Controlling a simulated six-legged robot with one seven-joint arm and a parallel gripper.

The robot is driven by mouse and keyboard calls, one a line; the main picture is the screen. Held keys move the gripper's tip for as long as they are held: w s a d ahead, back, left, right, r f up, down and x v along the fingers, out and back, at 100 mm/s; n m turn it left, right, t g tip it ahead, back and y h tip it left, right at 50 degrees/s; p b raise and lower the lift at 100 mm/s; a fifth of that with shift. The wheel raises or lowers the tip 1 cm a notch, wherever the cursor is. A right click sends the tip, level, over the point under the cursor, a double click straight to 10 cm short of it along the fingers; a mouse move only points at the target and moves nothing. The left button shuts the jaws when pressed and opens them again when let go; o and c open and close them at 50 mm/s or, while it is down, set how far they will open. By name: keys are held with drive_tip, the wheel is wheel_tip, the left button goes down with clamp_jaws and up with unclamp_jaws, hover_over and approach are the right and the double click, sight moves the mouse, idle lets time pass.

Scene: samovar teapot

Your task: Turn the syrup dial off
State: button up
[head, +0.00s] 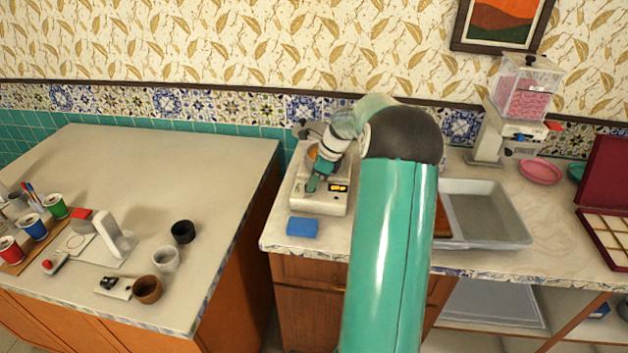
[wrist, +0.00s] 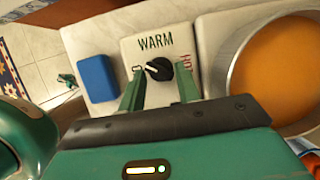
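The syrup dial (wrist: 160,69) is a black knob with a white pointer mark on a pale panel (wrist: 128,47) in the wrist view. The mark points left, toward a small dark label partly hidden by my left finger. "WARM" stands above the knob and a red label, apparently "HOT", to its right. My gripper (wrist: 160,75) is open, with one green finger on each side of the knob; I cannot tell whether either touches it. A round metal pot of orange syrup (wrist: 285,72) is at the right. In the head view my gripper (head: 315,180) is over the white warmer (head: 322,205), hiding the dial.
A blue block (head: 302,227) lies in front of the warmer; it also shows in the wrist view (wrist: 96,78). A grey tray (head: 490,215) is to the right of my arm. A gap separates this counter from the left one (head: 150,165), which holds cups.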

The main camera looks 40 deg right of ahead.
drive_tip(key=shift+s+d, duration=0.15)
drive_tip(key=shift+s, duration=0.15)
drive_tip(key=shift+w, duration=0.15)
drive_tip(key=v, duration=1.4)
drive_tip(key=shift+s+d+f, duration=0.1)
drive_tip(key=shift+s, duration=0.1)
